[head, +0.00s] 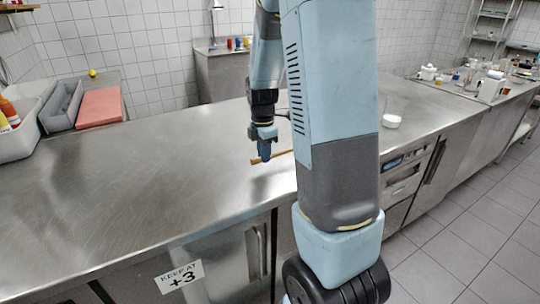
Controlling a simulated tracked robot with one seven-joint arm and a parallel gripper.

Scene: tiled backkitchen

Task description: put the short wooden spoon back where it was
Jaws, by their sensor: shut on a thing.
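The short wooden spoon (280,154) is a thin brown strip in the head view, over the middle of the steel counter (150,200). My gripper (264,157) points down and is shut on the spoon. One end sticks out a little to the left of the jaws and a longer part runs right, towards my arm. My arm may hide its right end. A dark blur shows on the steel below the gripper; I cannot tell exactly how high the spoon is.
At the left stand a white bin with bottles (28,130), a grey bin (65,106) and a pink board (100,106). A white bowl (391,121) stands right of my arm. Pots and jars crowd the far right counter. The counter's left and middle are clear.

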